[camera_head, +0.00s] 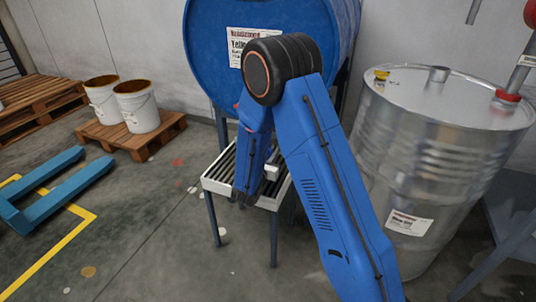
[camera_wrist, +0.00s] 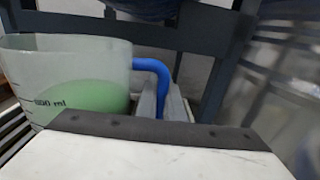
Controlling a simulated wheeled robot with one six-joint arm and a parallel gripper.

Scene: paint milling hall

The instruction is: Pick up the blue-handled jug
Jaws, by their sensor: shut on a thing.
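The jug (camera_wrist: 85,62) is at the left of the wrist view, a translucent vessel with an "800 ml" mark and green liquid inside. Its blue handle (camera_wrist: 155,66) curves down on its right side. My gripper (camera_wrist: 163,100) is shut on the handle, with its grey fingers around the lower part. In the head view my blue arm hides the jug, and my gripper cannot be made out clearly there. The jug's base is hidden, so I cannot tell whether it touches the slatted stand (camera_head: 214,187).
A blue drum (camera_head: 207,60) lies on its side behind the stand. A large metal drum (camera_head: 440,150) stands close on the right. White buckets (camera_head: 140,112) stand on a wooden pallet (camera_head: 137,143) at the left. Blue pallet forks (camera_head: 55,190) lie on the floor.

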